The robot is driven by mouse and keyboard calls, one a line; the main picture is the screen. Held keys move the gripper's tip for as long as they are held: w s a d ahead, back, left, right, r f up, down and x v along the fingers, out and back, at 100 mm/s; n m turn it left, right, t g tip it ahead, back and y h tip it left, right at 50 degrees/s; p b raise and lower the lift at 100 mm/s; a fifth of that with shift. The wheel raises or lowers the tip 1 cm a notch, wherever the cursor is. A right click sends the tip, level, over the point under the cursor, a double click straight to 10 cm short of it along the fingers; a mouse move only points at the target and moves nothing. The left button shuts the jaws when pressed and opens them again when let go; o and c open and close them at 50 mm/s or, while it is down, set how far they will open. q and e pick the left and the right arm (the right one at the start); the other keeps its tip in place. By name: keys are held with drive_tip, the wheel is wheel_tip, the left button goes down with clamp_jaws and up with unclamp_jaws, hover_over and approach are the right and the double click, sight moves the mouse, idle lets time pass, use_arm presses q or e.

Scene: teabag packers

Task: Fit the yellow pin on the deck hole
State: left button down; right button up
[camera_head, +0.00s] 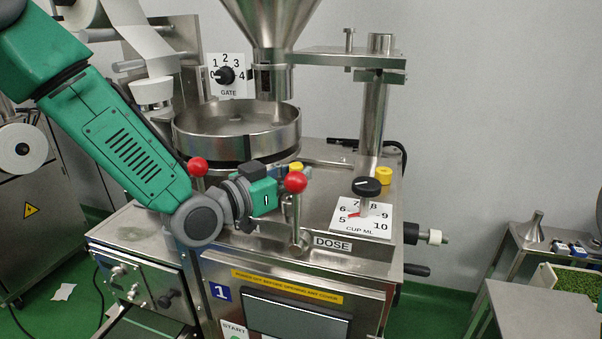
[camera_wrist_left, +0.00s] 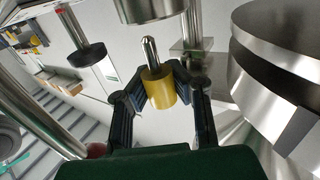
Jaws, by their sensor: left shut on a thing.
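The yellow pin (camera_wrist_left: 159,90), a yellow cylinder with a round-nosed metal shank, sits between the two dark fingers of my left gripper (camera_wrist_left: 160,92) in the left wrist view. The gripper is shut on it, and the shank points away from the palm. In the head view my left gripper (camera_head: 287,174) is over the machine deck (camera_head: 325,178), behind a red-knobbed lever, and only a bit of the yellow pin (camera_head: 296,167) shows. I cannot make out the deck hole. My right gripper is not in view.
Two red-knobbed levers (camera_head: 295,182) flank my gripper. A round steel pan (camera_head: 237,132) under the hopper (camera_head: 270,22) stands behind it. A black dose knob (camera_head: 366,187) sits on a numbered plate to the right. Bare deck lies between the pan and the post.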

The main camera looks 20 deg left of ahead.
use_arm(q)
drive_tip(key=shift+a, duration=0.5)
drive_tip(key=shift+a, duration=0.2)
drive_tip(key=shift+a, duration=0.2)
drive_tip(key=shift+d+f+b, duration=0.15)
drive_tip(key=shift+f+b, duration=0.7)
drive_tip(key=shift+f, duration=0.15)
drive_tip(key=shift+r, duration=0.1)
drive_tip(key=shift+r+p, duration=0.35)
drive_tip(key=shift+r, duration=0.25)
